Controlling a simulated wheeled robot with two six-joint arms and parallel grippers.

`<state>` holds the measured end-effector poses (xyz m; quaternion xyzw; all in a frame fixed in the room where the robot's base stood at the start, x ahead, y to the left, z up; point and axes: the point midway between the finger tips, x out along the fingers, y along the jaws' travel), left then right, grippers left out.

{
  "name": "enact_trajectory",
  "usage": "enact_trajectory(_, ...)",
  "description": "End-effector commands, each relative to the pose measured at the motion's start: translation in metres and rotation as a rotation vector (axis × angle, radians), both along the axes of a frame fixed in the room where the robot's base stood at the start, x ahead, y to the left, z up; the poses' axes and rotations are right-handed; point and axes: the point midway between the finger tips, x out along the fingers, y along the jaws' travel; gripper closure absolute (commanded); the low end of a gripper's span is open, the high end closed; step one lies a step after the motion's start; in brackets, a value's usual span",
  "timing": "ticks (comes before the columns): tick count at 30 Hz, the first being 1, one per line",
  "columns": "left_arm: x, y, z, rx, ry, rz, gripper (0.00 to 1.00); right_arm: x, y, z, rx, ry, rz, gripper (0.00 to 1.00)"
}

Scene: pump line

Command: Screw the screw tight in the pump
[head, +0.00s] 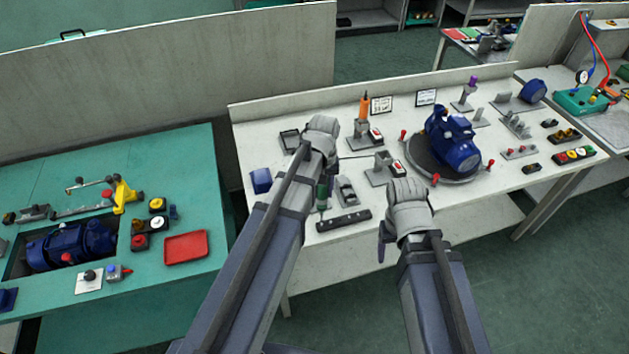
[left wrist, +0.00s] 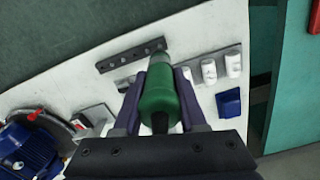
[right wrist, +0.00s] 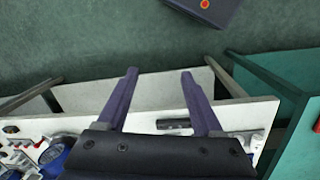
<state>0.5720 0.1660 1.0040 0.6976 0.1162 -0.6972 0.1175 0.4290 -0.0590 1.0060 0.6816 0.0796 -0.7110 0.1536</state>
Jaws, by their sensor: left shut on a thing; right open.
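The blue pump (head: 455,150) sits on a dark round turntable (head: 425,165) with red knobs, right of centre on the white bench. It also shows at the lower left of the left wrist view (left wrist: 25,150). My left gripper (head: 320,188) is shut on a green-handled screwdriver (left wrist: 160,92), left of the pump and beside the black holed rack (head: 343,221). The rack also shows in the left wrist view (left wrist: 131,57). My right gripper (right wrist: 160,78) is open and empty, pointing down near the bench's front edge. I cannot make out the screw in the pump.
A screwdriver with an orange handle (head: 364,107) stands at the back of the bench. Small fixtures and switch boxes (head: 574,155) flank the turntable. The green table (head: 150,280) at left holds another blue pump (head: 70,245) and a red tray (head: 186,247).

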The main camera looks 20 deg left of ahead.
Motion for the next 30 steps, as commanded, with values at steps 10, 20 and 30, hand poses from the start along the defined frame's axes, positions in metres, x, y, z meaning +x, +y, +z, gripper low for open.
enact_trajectory(10, 0.000, 0.000, 0.046, 0.001, 0.000, 0.000, 1.00, 0.000, 0.000, 0.046, 0.000, 0.000, 0.000, 0.00)
enact_trajectory(20, 0.000, 0.000, 0.033, 0.001, 0.000, 0.000, 1.00, 0.000, 0.000, 0.034, 0.000, 0.000, 0.000, 0.00)
enact_trajectory(30, 0.000, 0.000, 0.005, 0.001, 0.000, 0.000, 1.00, 0.000, 0.000, 0.004, 0.000, 0.000, 0.001, 0.00)
